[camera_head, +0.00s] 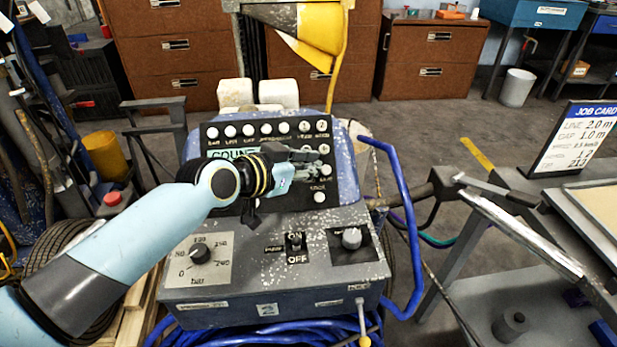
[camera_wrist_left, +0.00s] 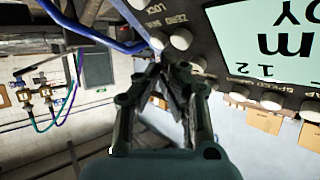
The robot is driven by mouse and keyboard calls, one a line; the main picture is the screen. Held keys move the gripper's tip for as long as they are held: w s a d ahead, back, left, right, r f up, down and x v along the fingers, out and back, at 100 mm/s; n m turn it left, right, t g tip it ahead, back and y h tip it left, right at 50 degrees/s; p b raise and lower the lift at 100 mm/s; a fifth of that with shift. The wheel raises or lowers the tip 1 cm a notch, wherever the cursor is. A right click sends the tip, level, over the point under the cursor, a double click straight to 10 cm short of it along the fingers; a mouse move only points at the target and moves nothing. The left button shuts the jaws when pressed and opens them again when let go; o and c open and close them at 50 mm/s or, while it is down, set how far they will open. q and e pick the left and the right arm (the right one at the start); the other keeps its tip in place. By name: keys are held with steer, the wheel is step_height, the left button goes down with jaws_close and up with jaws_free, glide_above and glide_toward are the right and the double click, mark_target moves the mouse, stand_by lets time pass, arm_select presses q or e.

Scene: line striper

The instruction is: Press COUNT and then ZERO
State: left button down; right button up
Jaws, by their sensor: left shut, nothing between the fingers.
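The control panel (camera_head: 262,126) stands upright on the machine, with a row of white round buttons along its top and more down its right side. Contact with a button cannot be told. I cannot pick out a COUNT button label.
Below the panel is a grey box (camera_head: 272,270) with a bar dial, an ON/OFF switch and a knob. A blue tubular handle (camera_head: 405,215) rises at its right. A job card (camera_head: 573,138) stands on the right-hand table. Cabinets line the back wall.

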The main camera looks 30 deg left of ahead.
stand_by(0.9)
stand_by(0.5)
arm_select(q)
steer(key=shift+w+a+f+b, duration=0.15)
steer(key=shift+w+f+b, duration=0.05)
steer(key=shift+f+b, duration=0.15)
